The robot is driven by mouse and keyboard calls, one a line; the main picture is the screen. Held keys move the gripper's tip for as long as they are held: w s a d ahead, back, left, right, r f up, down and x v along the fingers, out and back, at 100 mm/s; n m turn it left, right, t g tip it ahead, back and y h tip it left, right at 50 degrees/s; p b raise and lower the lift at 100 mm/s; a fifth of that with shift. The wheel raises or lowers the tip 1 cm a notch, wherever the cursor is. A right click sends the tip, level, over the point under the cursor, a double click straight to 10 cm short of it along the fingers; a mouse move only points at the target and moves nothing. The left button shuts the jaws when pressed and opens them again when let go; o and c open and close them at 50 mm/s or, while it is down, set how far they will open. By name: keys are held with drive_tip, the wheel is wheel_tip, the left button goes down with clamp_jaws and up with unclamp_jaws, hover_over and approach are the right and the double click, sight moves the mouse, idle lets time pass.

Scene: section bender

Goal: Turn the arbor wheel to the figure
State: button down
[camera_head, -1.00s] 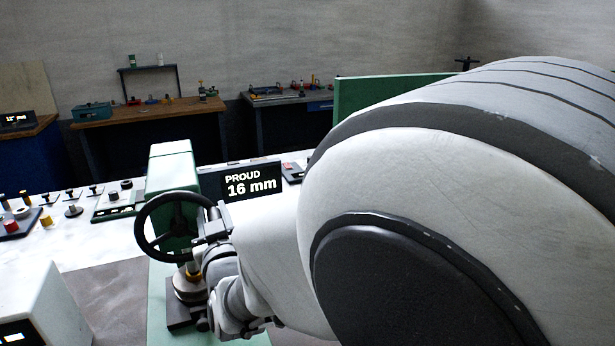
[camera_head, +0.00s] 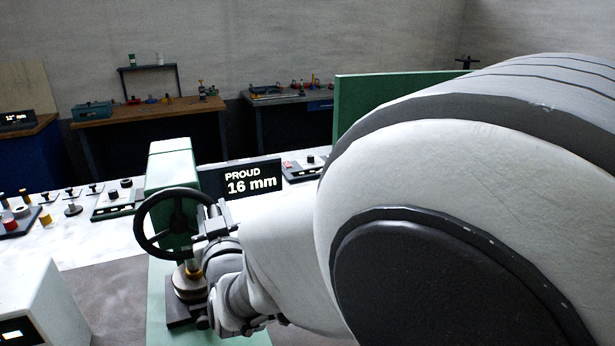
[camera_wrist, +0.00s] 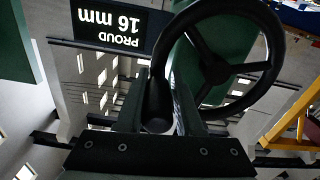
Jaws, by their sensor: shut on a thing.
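The black arbor wheel (camera_head: 174,192), a three-spoked handwheel, stands in front of a green machine post (camera_head: 169,164) in the head view. It also shows in the wrist view (camera_wrist: 216,68), where its near rim with a dark handle passes between the fingers. My gripper (camera_head: 214,222) is at the wheel's right side. In the wrist view my gripper (camera_wrist: 158,112) is shut on the wheel's handle or rim; I cannot tell which. A black display (camera_head: 240,181) behind the wheel reads "PROUD 16 mm". Part of the wheel is hidden behind my gripper.
A white box (camera_head: 38,300) stands at lower left. Small knobs and control boxes (camera_head: 113,204) line the white bench on the left. A wooden table (camera_head: 150,112) stands behind. A green panel (camera_head: 385,95) stands partly behind my arm, which covers the right side.

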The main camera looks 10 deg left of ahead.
drive_tip(key=f+m+b, duration=0.1)
drive_tip(key=m+b, duration=0.1)
drive_tip(key=b, duration=0.2)
drive_tip(key=f+m+b, duration=0.1)
drive_tip(key=m+b, duration=0.1)
drive_tip(key=b, duration=0.2)
drive_tip(key=f+m+b, duration=0.1)
drive_tip(key=m+b, duration=0.1)
drive_tip(key=b, duration=0.2)
drive_tip(key=shift+w+d+f+m, duration=0.3)
drive_tip(key=shift+d+m, duration=0.05)
drive_tip(key=shift+m, duration=0.05)
drive_tip(key=shift+b, duration=0.3)
drive_tip(key=c, duration=0.6)
unclamp_jaws()
drive_tip(key=shift+c, duration=0.2)
drive_tip(key=shift+f, duration=0.1)
drive_tip(key=shift+s+a, duration=0.1)
drive_tip(key=b+v, duration=0.1)
drive_tip(key=v, duration=1.6)
drive_tip(key=shift+s, duration=0.15)
